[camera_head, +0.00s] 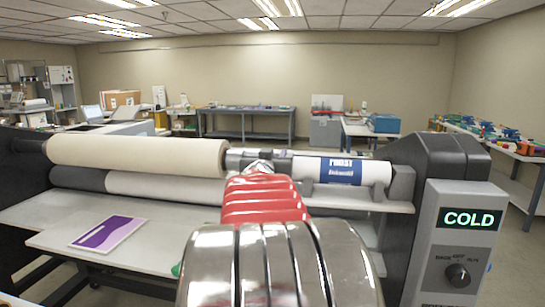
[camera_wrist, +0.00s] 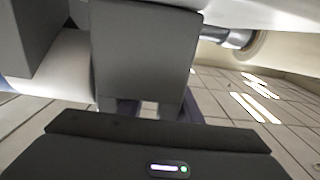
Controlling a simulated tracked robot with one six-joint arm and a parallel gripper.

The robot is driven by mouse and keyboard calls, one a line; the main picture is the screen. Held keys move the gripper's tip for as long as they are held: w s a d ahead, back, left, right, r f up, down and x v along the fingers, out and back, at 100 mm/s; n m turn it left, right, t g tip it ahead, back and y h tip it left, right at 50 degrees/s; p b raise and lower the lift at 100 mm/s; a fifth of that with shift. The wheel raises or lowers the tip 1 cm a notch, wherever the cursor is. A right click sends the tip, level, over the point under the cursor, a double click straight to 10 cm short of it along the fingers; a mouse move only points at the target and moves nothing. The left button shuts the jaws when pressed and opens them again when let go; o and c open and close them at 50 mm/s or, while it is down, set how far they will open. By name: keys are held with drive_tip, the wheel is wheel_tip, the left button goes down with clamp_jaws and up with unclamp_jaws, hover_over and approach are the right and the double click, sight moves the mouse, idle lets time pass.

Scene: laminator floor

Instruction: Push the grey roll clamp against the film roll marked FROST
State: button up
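The white film roll (camera_head: 376,172) lies at right on the machine in the head view, its blue label (camera_head: 340,170) partly readable as FROST. My red and chrome arm crosses in front of its left part. In the wrist view a large grey block (camera_wrist: 145,50), which looks like the roll clamp, is close in front of my gripper. A white roll surface (camera_wrist: 62,72) shows to its left; I cannot tell whether they touch. My gripper's dark body (camera_wrist: 165,150) fills the bottom; its fingers are not clear, so its opening cannot be told. The clamp is not clear in the head view.
A cream roll (camera_head: 140,155) lies left of my arm. A grey end block (camera_head: 402,184) stands at the film roll's right end. A control box (camera_head: 460,240) reading COLD is at right. A purple and white sheet (camera_head: 108,233) lies on the front shelf.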

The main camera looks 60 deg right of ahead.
drive_tip(key=shift+a+r, duration=0.1)
drive_tip(key=shift+s+a, duration=0.2)
drive_tip(key=shift+a, duration=0.4)
drive_tip(key=v, duration=1.2)
drive_tip(key=shift+a, duration=0.2)
